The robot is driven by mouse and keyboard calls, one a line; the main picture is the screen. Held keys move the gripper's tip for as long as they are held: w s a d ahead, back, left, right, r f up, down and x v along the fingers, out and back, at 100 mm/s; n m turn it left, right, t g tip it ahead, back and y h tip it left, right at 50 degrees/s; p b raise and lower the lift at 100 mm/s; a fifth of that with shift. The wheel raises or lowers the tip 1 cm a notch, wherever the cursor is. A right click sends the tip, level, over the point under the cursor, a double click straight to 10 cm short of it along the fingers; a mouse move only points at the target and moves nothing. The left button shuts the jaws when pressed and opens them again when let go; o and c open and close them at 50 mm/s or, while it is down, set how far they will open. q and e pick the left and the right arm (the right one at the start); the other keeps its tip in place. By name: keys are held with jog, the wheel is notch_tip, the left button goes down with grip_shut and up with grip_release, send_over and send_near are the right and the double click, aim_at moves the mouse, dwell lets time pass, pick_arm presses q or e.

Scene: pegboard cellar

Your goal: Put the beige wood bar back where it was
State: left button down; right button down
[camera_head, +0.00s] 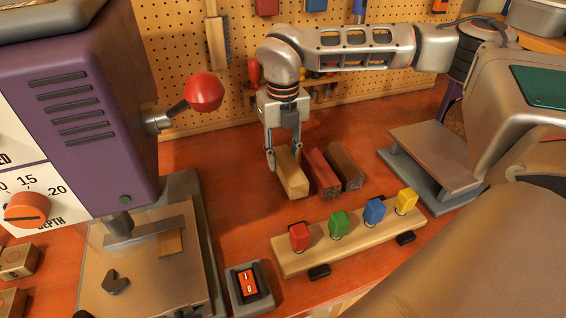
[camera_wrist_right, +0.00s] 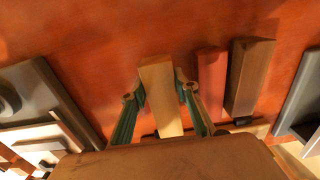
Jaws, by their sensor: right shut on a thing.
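The beige wood bar (camera_head: 292,178) is between the fingers of my right gripper (camera_head: 284,160), which is shut on it from above. In the right wrist view the beige bar (camera_wrist_right: 161,95) stands between the two green-sided fingers (camera_wrist_right: 160,90). It is at or just above the orange bench top; I cannot tell whether it touches. A red bar (camera_head: 321,175) lies just right of it, roughly parallel, with a dark brown bar (camera_head: 346,166) beyond that. My left gripper is not in view.
A purple drill press (camera_head: 90,120) with a red-knobbed lever (camera_head: 204,92) stands at left. In front, a wooden strip (camera_head: 350,240) carries red, green, blue and yellow blocks. A switch box (camera_head: 248,285) is near the front. A grey metal stand (camera_head: 432,165) is right. Pegboard rises behind.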

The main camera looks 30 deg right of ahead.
jog(key=shift+f, duration=1.1)
jog(key=shift+f, duration=0.15)
jog(key=c, duration=1.5)
grip_release()
notch_tip(320, 180, up, 12)
jog(key=shift+r, duration=0.15)
